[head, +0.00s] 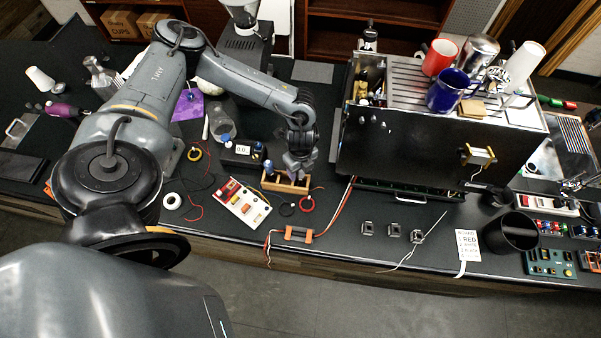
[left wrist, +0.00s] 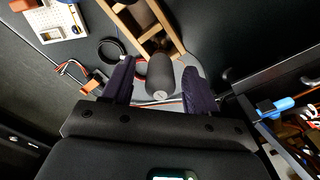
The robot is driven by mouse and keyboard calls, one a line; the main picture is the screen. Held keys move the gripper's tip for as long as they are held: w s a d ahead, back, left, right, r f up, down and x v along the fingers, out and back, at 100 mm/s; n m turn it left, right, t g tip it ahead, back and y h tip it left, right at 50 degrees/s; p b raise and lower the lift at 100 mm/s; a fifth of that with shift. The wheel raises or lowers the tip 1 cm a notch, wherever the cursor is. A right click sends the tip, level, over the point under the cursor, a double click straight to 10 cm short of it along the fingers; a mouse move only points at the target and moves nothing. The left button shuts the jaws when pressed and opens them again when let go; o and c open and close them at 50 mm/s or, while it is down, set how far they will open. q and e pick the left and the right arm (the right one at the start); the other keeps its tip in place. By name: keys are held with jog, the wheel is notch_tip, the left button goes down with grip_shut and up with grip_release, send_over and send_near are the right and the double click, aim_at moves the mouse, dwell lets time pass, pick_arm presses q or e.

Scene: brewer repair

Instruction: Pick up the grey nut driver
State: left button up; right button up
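The grey nut driver (left wrist: 160,74) has a dark grey cylindrical handle. It stands in a small wooden rack (head: 272,184), which also shows in the left wrist view (left wrist: 127,17). My left gripper (head: 298,168) is over the rack in the head view, covering the nut driver there. In the left wrist view the two dark purple fingers of this gripper (left wrist: 157,84) are on either side of the handle. A narrow gap shows on each side, so it is open and not clamped. My right gripper is in neither view.
A large espresso machine (head: 430,150) stands right of the rack. A white and red board (head: 242,204) lies to the left in front. An orange-ended part (head: 298,235) with wires lies near the front edge. A small meter box (head: 238,156) is behind left.

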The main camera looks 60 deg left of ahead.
pick_arm(q)
grip_shut()
jog(key=shift+r, duration=0.2)
